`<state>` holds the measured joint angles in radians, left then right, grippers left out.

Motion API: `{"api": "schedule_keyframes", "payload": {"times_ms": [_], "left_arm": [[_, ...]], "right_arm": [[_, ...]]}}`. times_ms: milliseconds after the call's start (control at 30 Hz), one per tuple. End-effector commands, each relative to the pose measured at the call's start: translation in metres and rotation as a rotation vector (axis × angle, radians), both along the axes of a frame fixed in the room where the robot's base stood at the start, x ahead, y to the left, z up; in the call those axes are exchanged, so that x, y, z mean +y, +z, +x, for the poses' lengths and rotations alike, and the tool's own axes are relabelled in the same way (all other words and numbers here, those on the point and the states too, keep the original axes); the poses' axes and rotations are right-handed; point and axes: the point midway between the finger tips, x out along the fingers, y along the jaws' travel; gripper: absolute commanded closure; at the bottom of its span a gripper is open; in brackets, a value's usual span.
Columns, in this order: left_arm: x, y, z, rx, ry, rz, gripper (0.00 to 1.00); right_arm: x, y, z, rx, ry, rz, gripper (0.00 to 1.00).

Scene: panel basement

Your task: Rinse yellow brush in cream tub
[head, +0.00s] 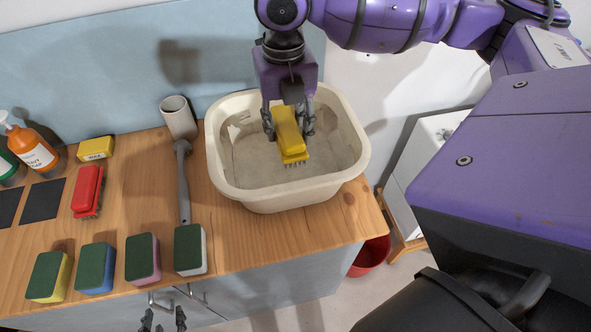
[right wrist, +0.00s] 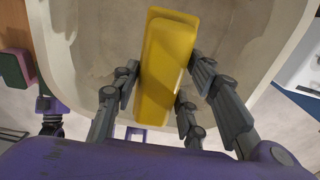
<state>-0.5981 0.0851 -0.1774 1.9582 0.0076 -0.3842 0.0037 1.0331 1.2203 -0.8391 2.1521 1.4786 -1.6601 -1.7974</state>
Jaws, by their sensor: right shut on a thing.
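The cream tub (head: 217,172) stands at the right end of the wooden counter and seems to hold greyish water. My right gripper (head: 289,122) is shut on the yellow brush (head: 291,140), fingers on both sides of its body. The brush is inside the tub's outline, with its dark bristles pointing down. I cannot tell whether the bristles touch the water. The right wrist view also shows the yellow brush (right wrist: 168,62) between the fingers, over the tub. My left gripper (head: 163,321) is at the bottom edge, in front of the counter, fingers apart and empty.
Several sponges (head: 97,268) line the front edge.

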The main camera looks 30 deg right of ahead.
Motion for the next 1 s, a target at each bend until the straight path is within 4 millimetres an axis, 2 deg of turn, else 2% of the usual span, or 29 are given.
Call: {"api": "schedule_keyframes", "payload": {"times_ms": [300,600,1000], "left_arm": [[-0.003,0.004,0.008,-0.014,0.000,-0.005,0.60],[-0.001,0.003,0.006,-0.010,-0.002,-0.001,0.60],[0.002,0.000,-0.002,0.003,-0.004,0.006,0.60]], "right_arm": [[0.000,0.027,0.001,-0.004,0.001,0.000,0.84],[0.000,0.049,0.001,-0.004,0.000,0.000,0.84],[0.000,0.052,0.000,-0.003,0.001,0.000,0.84]]}}
